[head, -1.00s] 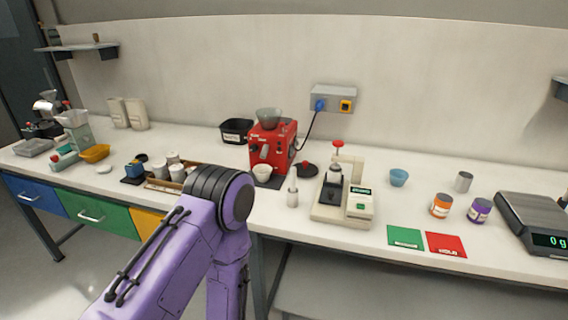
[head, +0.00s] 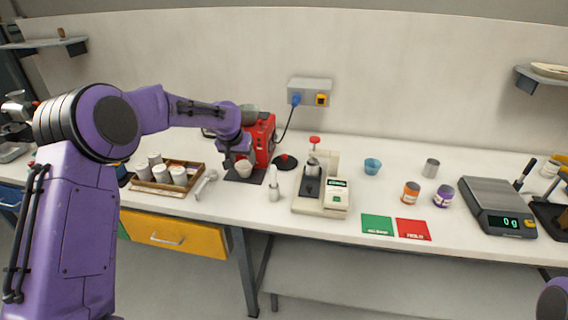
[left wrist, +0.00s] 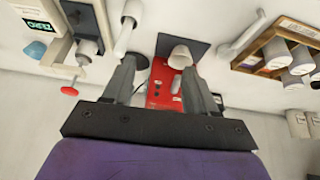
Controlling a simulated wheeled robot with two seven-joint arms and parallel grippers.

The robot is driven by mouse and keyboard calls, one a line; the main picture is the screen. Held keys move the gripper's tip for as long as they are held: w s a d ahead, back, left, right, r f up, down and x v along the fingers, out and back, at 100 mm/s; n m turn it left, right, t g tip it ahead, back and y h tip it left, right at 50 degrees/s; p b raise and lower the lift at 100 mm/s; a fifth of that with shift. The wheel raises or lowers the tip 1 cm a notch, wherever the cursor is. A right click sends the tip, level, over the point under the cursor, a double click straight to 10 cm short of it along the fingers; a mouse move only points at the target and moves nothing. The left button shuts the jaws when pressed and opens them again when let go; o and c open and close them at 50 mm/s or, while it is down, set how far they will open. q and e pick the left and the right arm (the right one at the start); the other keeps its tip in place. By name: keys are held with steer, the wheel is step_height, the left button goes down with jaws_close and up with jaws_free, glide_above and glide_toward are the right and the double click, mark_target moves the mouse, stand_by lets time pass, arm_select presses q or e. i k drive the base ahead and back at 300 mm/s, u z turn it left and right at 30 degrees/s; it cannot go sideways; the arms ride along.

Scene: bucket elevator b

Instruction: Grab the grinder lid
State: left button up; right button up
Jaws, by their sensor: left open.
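The grinder lid (head: 285,161) is a dark round disc with a red knob. It lies on the bench just right of the red grinder (head: 264,137). My left gripper (head: 236,158) is at the grinder's front left, near the white cup (head: 243,168), apart from the lid. In the left wrist view my left gripper (left wrist: 158,72) is open and empty, with the red grinder (left wrist: 160,92) and the white cup (left wrist: 180,57) showing between its fingers. A finger hides much of what is beside the grinder there. My right gripper is out of view.
A white bottle (head: 274,190) and a cream press (head: 322,196) stand right of the grinder. A wooden tray (head: 160,188) with several white canisters is at left.

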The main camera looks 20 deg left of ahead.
mark_target(284, 162)
steer(key=z, duration=0.05)
steer(key=i, duration=1)
steer(key=u, duration=0.05)
